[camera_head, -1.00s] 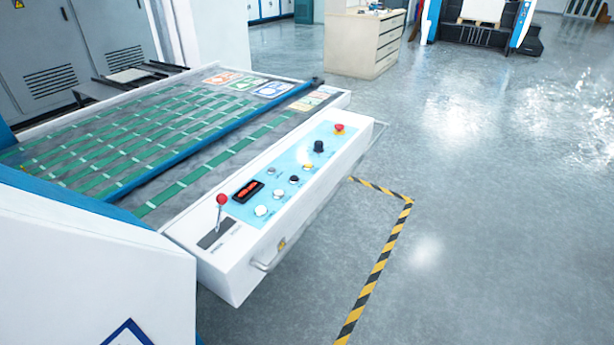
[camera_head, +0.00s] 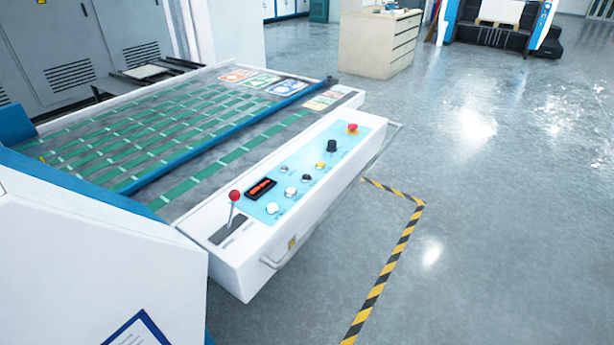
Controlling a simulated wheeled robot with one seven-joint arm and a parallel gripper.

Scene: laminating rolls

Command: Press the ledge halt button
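A white ledge (camera_head: 236,262) runs along the near side of the laminating machine, with a light blue control panel (camera_head: 325,150) on top. At the panel's far end is a red mushroom-shaped button (camera_head: 352,128) on a yellow base, likely the halt button. Nearer along the panel are a black knob (camera_head: 331,146), several small round buttons and a dark display with red digits (camera_head: 260,188). A lever with a red ball top (camera_head: 235,195) stands at the near end of the ledge. My gripper is not in view.
The machine bed with green strips (camera_head: 150,135) lies left of the ledge. A metal rail (camera_head: 277,262) sticks out from the ledge's side. Black and yellow floor tape (camera_head: 394,258) runs to the right. The grey floor (camera_head: 500,220) beyond it is clear. A drawer cabinet (camera_head: 378,45) stands behind.

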